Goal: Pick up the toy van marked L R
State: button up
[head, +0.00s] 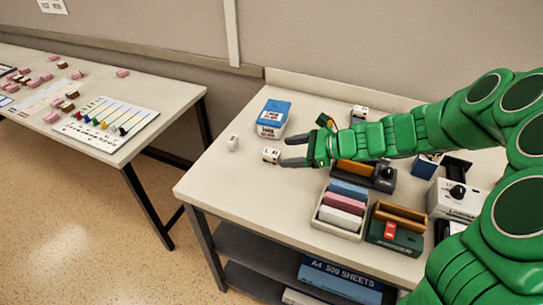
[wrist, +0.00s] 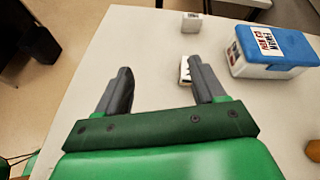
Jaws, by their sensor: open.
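The toy van marked L R (head: 270,155) is a small white block with dark lettering, lying on the right-hand table just left of my fingertips. In the wrist view the van (wrist: 186,70) shows beyond the fingers, close to the right finger, which seems to hide part of it. My gripper (head: 284,151) is open and empty, its fingers pointing left towards the van. In the wrist view my gripper (wrist: 160,70) has its two grey fingers wide apart, with bare tabletop between them. I cannot tell whether a finger touches the van.
A second small white block (head: 232,143) stands left of the van. A blue-lidded box (head: 272,118) stands behind it. A tray of coloured blocks (head: 341,213) and a green-black device (head: 394,232) sit in front of my arm. The table's left front corner is clear.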

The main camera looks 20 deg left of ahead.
aim_at(277, 154)
jog(key=w+f+m, duration=0.1)
jog(key=f, duration=0.1)
jog(key=w+a+f+m+t, duration=0.1)
jog(key=w, duration=0.1)
jog(key=w+f+m, duration=0.1)
jog(key=w+f, duration=0.1)
jog(key=shift+a+f+m+t, duration=0.25)
jog(key=shift+f+m+t, duration=0.05)
jog(key=shift+f+m, duration=0.1)
jog(key=shift+x, duration=3.7)
jog(key=shift+a+r, duration=0.1)
jog(key=shift+r, duration=0.05)
jog(key=c, duration=1)
jog(key=shift+c, duration=0.2)
